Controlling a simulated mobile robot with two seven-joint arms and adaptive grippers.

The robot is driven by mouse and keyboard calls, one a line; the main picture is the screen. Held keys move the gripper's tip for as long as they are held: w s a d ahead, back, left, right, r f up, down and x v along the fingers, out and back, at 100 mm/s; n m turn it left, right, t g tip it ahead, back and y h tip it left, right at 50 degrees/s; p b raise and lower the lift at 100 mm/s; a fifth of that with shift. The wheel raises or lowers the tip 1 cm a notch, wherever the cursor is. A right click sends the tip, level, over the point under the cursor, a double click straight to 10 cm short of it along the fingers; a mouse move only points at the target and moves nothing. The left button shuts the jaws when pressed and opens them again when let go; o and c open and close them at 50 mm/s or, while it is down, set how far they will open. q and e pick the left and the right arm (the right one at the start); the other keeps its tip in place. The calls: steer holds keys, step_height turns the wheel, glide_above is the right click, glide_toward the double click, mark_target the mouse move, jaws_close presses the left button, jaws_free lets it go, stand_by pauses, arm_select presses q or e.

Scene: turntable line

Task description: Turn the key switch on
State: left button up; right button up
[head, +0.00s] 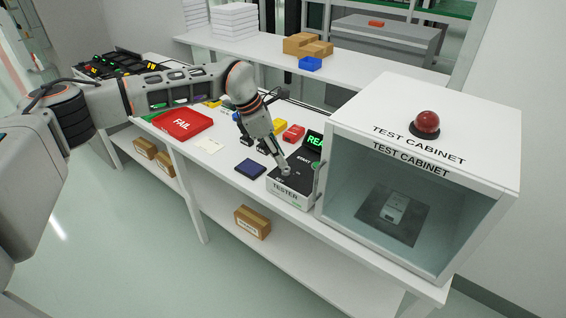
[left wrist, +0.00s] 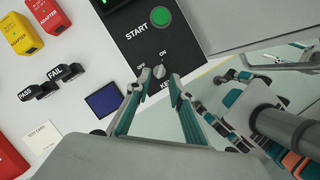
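The tester (head: 291,192) is a box with a dark top panel on the bench, left of the test cabinet. In the left wrist view its panel (left wrist: 150,44) shows a green START button (left wrist: 161,16) and, below it, the small pale key switch (left wrist: 159,72) with OFF, ON and KEY labels. Which label the key points at is too small to tell. My left gripper (head: 284,169) is over the tester's front part. In the left wrist view its two fingers (left wrist: 161,78) are apart, with the key between their tips and a gap showing on both sides.
The test cabinet (head: 480,170) with a red dome lamp (head: 425,122) stands close right of the tester. A dark blue pad (head: 250,168), a red FAIL tray (head: 184,124) and PASS and FAIL stamps (left wrist: 64,73) lie left of it. A lit green display (head: 315,141) rises behind the panel.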

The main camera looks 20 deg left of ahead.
arm_select(q)
steer(key=v, duration=0.8)
